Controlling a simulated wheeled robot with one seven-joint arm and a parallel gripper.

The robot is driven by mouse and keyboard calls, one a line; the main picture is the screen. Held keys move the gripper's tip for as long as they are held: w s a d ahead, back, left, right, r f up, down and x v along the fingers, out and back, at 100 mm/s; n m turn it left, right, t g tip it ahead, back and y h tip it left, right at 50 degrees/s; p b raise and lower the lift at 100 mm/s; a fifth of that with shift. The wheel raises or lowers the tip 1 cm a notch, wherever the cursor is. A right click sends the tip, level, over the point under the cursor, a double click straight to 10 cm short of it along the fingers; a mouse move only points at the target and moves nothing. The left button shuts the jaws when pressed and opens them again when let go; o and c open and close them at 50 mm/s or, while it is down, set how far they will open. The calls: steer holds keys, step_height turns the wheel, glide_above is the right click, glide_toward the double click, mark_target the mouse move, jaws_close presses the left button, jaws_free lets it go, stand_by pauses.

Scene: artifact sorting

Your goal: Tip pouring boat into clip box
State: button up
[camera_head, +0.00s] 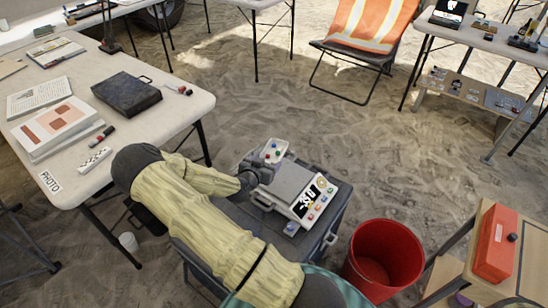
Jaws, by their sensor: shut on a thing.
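My gripper (261,168), at the end of my arm in its cream sleeve, is shut on a small white dish, which looks like the pouring boat (274,144). The boat holds a few small red, green and blue bits. It is raised at the far side of a scale (299,200) with a dark lit display and coloured buttons. The scale stands on a dark grey case (322,253) with pale clips at its edges. I cannot tell for sure which thing is the clip box. The gripper's fingertips are small and partly hidden.
A red bucket (384,256) stands right of the case. A white table (180,98) at left bears papers, a black case (126,93) and markers. A red box (497,244) sits on a wooden stand at right. Open sand lies beyond the scale.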

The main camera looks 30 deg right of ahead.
steer(key=s+a+r+n+t+y+p, duration=0.2)
steer(key=a+n+y+p, duration=0.3)
steer(key=a+p, duration=0.4)
steer(key=s+a+r+n+t+y+p, duration=0.3)
steer(key=a+n+y+p, duration=0.3)
steer(key=a+p, duration=0.3)
steer(key=s+a+t, duration=0.1)
steer(key=a, duration=0.3)
steer(key=shift+r+n+p, duration=0.3)
steer(key=shift+r+p, duration=0.05)
steer(key=shift+s, duration=0.1)
